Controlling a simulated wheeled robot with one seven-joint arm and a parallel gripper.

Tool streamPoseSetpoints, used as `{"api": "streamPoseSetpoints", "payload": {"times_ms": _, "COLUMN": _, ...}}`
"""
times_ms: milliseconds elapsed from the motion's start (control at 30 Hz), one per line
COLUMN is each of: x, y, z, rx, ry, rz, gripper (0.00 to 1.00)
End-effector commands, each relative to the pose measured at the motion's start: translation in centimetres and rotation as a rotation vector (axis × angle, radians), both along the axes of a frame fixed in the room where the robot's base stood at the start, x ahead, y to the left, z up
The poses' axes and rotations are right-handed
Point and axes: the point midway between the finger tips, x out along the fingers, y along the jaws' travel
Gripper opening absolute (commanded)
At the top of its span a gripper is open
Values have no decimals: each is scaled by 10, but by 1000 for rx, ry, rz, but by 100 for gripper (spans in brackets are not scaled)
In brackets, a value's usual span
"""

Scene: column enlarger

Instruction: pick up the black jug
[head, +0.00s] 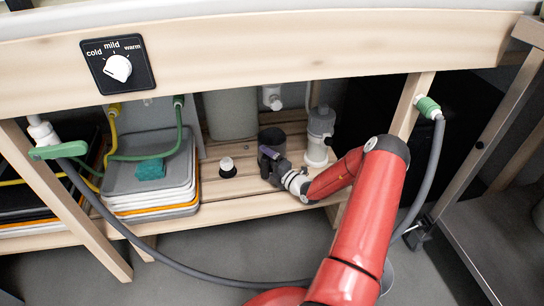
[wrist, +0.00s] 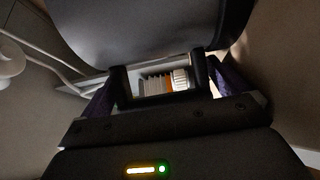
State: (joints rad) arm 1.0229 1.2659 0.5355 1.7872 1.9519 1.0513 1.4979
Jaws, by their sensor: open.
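The black jug (head: 272,138) stands on the slatted wooden shelf under the counter, partly hidden behind my gripper. My gripper (head: 268,161) is right at the jug's front, low over the shelf edge. In the wrist view a large dark rounded body, seemingly the jug (wrist: 150,28), fills the top, just past the fingertips. My gripper (wrist: 159,76) is open there, with a gap between its dark fingertips. Whether the fingers touch the jug cannot be told.
A small black-and-white bottle (head: 227,166) stands left of the jug. A grey-white canister (head: 320,135) stands close on its right. A grey-green container (head: 231,113) is behind. Stacked trays (head: 150,180) with a teal sponge are at left. A grey hose (head: 190,270) loops across the front.

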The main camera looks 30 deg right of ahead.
Motion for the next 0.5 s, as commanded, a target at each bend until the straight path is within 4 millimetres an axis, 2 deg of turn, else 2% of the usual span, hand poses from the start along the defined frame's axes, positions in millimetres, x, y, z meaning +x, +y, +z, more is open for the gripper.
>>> {"api": "streamPoseSetpoints", "payload": {"times_ms": 133, "x": 0, "y": 0, "z": 0, "rx": 0, "ry": 0, "rz": 0, "gripper": 99}}
{"api": "streamPoseSetpoints", "payload": {"times_ms": 500, "x": -1, "y": 0, "z": 0, "rx": 0, "ry": 1, "rz": 0, "gripper": 50}}
